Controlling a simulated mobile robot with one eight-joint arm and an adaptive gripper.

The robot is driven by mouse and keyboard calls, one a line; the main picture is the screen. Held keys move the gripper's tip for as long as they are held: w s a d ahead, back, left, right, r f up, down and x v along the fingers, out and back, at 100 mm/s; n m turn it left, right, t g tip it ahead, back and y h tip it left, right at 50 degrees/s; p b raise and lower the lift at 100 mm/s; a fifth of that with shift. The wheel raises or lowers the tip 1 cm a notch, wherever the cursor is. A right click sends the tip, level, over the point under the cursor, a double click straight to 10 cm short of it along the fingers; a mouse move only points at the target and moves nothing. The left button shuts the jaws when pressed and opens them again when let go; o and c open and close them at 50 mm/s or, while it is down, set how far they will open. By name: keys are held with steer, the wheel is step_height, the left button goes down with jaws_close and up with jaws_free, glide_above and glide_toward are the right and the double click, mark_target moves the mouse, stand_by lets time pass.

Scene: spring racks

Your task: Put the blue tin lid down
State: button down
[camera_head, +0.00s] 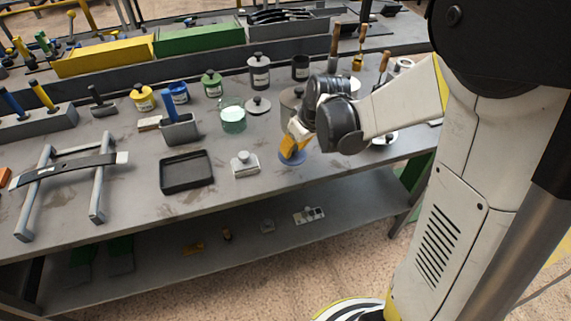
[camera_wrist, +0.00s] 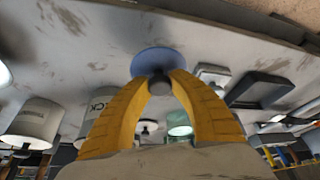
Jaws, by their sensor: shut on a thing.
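The blue tin lid (camera_head: 291,158) is a flat disc in the head view, near the front edge of the bench, right of a small pale block with a knob. My gripper (camera_head: 292,149) is above it, with its yellow fingers pointing down. In the wrist view, the fingertips of my gripper (camera_wrist: 159,84) are closed on the dark round knob of the lid (camera_wrist: 157,58). The lid lies level, close to the bench top; I cannot tell whether it touches. A blue tin (camera_head: 179,93) stands farther back, beside a yellow one.
A black tray (camera_head: 187,184) and the pale knobbed block (camera_head: 245,166) are left of the lid. A glass jar (camera_head: 233,121) and a grey round lid (camera_head: 258,106) stand behind. Bare bench top (camera_head: 240,190) lies between the block and the front edge.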

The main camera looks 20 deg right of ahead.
mark_target(285, 168)
steer(key=shift+w+a+f+b, duration=0.3)
steer(key=shift+w+a+f, duration=0.45)
steer(key=shift+a+f, duration=0.15)
step_height(285, 168, down, 4)
steer(key=shift+r+b, duration=0.1)
steer(key=shift+b, duration=0.95)
steer(key=shift+r, duration=0.15)
steer(key=c, duration=1.6)
jaws_free()
steer(key=shift+f, duration=0.2)
steer(key=o, duration=0.4)
